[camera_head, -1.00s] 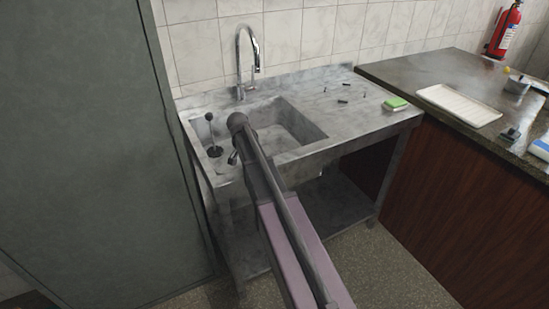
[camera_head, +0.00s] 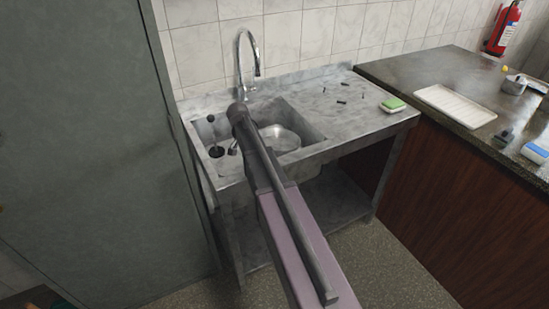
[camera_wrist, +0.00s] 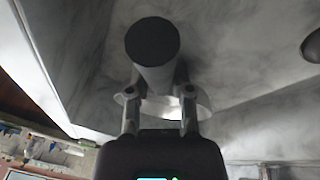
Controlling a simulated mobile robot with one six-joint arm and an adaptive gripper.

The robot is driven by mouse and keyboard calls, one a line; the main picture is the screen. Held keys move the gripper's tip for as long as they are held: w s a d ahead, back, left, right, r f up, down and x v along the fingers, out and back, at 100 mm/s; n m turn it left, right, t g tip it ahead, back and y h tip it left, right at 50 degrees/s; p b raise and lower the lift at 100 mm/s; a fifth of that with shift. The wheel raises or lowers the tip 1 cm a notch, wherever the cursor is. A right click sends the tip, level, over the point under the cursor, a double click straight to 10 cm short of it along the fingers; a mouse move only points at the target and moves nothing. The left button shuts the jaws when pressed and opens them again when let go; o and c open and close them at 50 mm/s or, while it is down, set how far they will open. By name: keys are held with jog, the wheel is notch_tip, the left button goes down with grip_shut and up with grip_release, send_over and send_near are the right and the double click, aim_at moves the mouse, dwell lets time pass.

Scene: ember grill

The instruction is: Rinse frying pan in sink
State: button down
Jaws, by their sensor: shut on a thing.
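The metallic frying pan (camera_head: 284,139) shows partly in the sink basin (camera_head: 312,131) in the head view, right of my arm. My arm hides its left part and the handle. In the wrist view, a thick cylindrical handle (camera_wrist: 152,42) with a dark round end stands between the fingers of my gripper (camera_wrist: 158,92). My gripper is shut on the pan handle. A pale part of the pan (camera_wrist: 165,112) shows behind the fingers. The tap (camera_head: 243,62) arches over the back of the basin. I cannot tell whether water runs or whether the pan touches the basin floor.
A dark-knobbed object (camera_head: 211,118) stands at the basin's left. A green sponge (camera_head: 394,103) lies on the counter's right side, with small dark bits (camera_head: 345,96) behind. A white tray (camera_head: 455,106) rests on the dark worktop (camera_head: 420,72). A tall grey cabinet (camera_head: 85,150) is close at left.

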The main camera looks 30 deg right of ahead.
notch_tip(320, 180, up, 15)
jog(key=p, duration=1.4)
jog(key=shift+p, duration=0.3)
dwell(0.5)
jog(key=shift+r, duration=0.15)
dwell(2.3)
notch_tip(320, 180, up, 4)
jog(key=p, duration=0.4)
jog(key=shift+f, duration=0.2)
dwell(0.4)
